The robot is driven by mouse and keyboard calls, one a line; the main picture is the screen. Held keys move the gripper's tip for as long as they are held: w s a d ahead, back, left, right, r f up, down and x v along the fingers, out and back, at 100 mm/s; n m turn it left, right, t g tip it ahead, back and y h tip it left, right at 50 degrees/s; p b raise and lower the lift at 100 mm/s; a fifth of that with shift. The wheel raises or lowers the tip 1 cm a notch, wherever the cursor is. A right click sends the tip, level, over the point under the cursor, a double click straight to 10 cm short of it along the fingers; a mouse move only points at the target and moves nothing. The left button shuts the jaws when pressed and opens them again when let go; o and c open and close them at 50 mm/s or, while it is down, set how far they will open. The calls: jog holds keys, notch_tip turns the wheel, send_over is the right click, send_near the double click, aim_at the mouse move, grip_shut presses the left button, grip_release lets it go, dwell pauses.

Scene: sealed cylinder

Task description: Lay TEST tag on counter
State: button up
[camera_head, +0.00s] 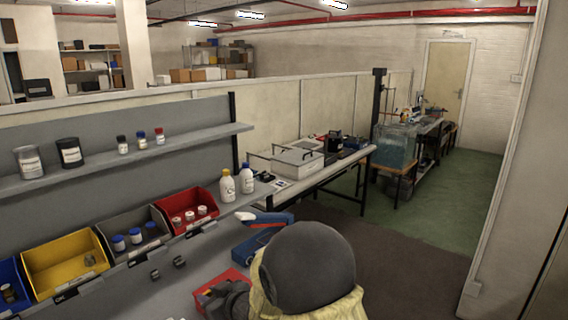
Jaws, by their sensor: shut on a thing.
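My gripper (228,301) shows only in part, as a dark grey shape low in the head view, left of my arm's rounded dark joint. It is over or beside a red tray (212,287) on the grey counter (150,298). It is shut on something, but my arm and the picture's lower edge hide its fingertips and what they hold. I cannot make out a TEST tag anywhere in view.
Blue, yellow (66,262), grey and red (186,209) bins line the counter's back. White bottles (227,187) stand beyond the red bin. A blue, red and white object (265,219) is behind my arm. A shelf (110,161) with jars hangs above.

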jog(key=shift+s, duration=0.25)
jog(key=d+f+m+t+h+p, duration=0.1)
jog(key=d+f+m+t+h, duration=0.15)
jog(key=d+f, duration=0.65)
jog(key=s+d+f+m+t+h, duration=0.1)
jog(key=d+f+m+h, duration=0.35)
jog(key=d, duration=0.85)
jog(key=d+f+m+t+h+p, duration=0.1)
jog(key=d+f+m+h, duration=0.2)
jog(key=d+f, duration=0.6)
jog(key=s+d+f, duration=0.2)
jog(key=s+f, duration=0.1)
jog(key=s, duration=0.2)
jog(key=shift+d+f+b, duration=0.25)
jog(key=shift+f+b, duration=0.05)
jog(key=shift+f, duration=0.05)
jog(key=shift+t, duration=0.25)
